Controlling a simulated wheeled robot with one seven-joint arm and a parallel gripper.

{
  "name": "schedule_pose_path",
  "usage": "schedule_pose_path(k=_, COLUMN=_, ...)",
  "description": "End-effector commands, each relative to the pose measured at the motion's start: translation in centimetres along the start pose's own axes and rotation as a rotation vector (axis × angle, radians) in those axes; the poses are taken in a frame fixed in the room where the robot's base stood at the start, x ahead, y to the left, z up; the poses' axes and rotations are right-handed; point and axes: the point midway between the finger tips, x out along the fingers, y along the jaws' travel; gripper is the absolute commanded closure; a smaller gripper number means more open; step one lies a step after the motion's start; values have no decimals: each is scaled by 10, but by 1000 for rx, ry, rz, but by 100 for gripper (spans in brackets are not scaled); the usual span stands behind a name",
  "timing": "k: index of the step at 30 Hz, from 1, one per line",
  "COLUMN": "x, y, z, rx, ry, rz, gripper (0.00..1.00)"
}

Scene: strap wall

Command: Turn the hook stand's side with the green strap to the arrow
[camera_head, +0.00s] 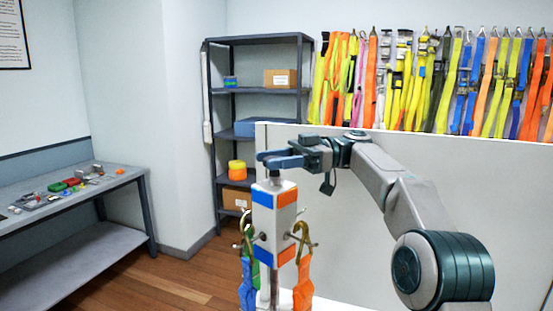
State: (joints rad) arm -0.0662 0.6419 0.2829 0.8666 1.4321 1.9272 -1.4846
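The hook stand (275,222) stands at the bottom centre, a pale upright block with blue and orange patches and brass hooks on its sides. A green strap (254,271) hangs at its left side, partly behind a blue strap (246,287). An orange strap (303,283) hangs from the hook on the right. My gripper (272,158) is at the top of the stand, directly above or around its narrow top. I cannot tell whether it touches the stand or how far its fingers are apart. No arrow can be made out.
A white partition (400,215) stands behind the stand and my arm. A dark shelf (260,91) with boxes is behind. Many coloured straps (430,85) hang on the back wall. A grey workbench (108,182) with small items is at left. Floor is clear between.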

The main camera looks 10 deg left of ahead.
Motion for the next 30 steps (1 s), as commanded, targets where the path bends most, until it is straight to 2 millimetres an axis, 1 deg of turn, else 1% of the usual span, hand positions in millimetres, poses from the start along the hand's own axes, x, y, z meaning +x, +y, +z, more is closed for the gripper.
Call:
schedule_pose_path(k=1, x=2, y=0, z=-4, rx=-8, ry=5, rz=3, gripper=46)
schedule_pose_path(k=2, x=1, y=0, z=-4, rx=-8, ry=5, rz=3, gripper=38)
schedule_pose_path(k=3, x=1, y=0, z=-4, rx=-7, ry=4, rz=3, gripper=36)
schedule_pose_path(k=10, x=-2, y=0, z=-2, rx=-3, ry=2, rz=5, gripper=36)
schedule_pose_path(k=14, x=-2, y=0, z=-6, rx=-4, ry=1, rz=5, gripper=36)
schedule_pose_path(k=17, x=-2, y=0, z=-14, rx=-6, ry=2, rz=4, gripper=36)
schedule_pose_path(k=23, x=-1, y=0, z=-44, rx=-9, ry=4, rz=4, gripper=36)
schedule_pose_path(k=30, x=-41, y=-32, z=-74, rx=-8, ry=3, rz=8, gripper=36)
